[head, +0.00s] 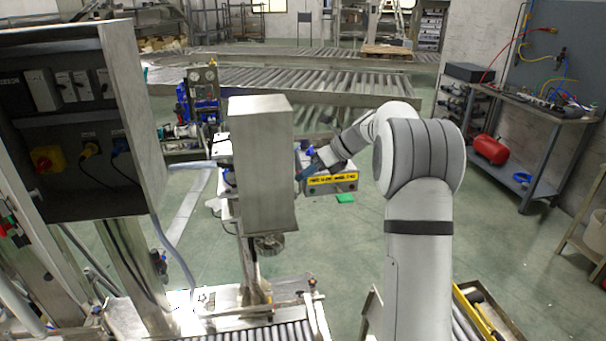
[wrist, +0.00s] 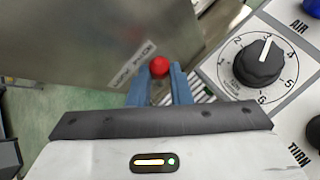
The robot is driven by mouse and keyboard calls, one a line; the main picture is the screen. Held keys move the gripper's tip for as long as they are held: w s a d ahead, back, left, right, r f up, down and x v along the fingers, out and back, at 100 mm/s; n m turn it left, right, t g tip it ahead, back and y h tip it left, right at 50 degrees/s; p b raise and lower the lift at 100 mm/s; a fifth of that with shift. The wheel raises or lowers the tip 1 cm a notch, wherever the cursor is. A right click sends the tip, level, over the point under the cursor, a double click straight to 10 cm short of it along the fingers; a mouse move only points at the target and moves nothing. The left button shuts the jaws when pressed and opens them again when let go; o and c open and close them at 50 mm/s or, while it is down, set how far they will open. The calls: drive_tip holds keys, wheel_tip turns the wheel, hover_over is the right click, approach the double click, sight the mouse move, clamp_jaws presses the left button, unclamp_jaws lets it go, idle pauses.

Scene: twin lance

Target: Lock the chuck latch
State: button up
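A red ball knob (wrist: 159,67), likely the chuck latch's handle, shows in the wrist view beside a grey metal housing (wrist: 85,40). A small white label with tilted lettering is on the housing near it. My gripper (wrist: 158,82) has its two blue fingers apart, one on each side of the knob's near side. I cannot tell whether either finger touches the knob. In the head view my gripper (head: 308,171) is partly hidden at the right edge of the tall metal housing (head: 262,165). The knob is hidden there, and the latch's body is not clearly visible.
A panel with a black numbered dial (wrist: 258,62) and a blue button (wrist: 312,6) lies close to the right of my fingers. In the head view a yellow-labelled control box (head: 332,186) sits below my wrist. A roller conveyor (head: 250,334) runs along the front.

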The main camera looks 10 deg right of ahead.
clamp_jaws()
drive_tip(key=shift+a, duration=0.4)
drive_tip(key=t+b, duration=0.1)
drive_tip(key=b, duration=0.2)
drive_tip(key=s+n+t+b, duration=0.1)
drive_tip(key=b, duration=0.2)
drive_tip(key=s+f+n+t+b, duration=0.1)
drive_tip(key=b, duration=0.2)
drive_tip(key=shift+s+d+t+y, duration=0.15)
drive_tip(key=shift+d+t+y, duration=0.15)
drive_tip(key=shift+d, duration=0.1)
drive_tip(key=s+n+t+y+b, duration=0.1)
drive_tip(key=n+t+b, duration=0.1)
drive_tip(key=b, duration=0.6)
drive_tip(key=s+f+n+t+b, duration=0.1)
drive_tip(key=s+t+b, duration=0.1)
drive_tip(key=b, duration=0.6)
drive_tip(key=shift+s+f+n+t+y, duration=0.1)
drive_tip(key=shift+s+n+t+y, duration=0.05)
drive_tip(key=shift+n+t+y, duration=0.25)
drive_tip(key=shift+b, duration=0.45)
drive_tip(key=shift+o, duration=2.4)
unclamp_jaws()
drive_tip(key=shift+s+d, duration=0.1)
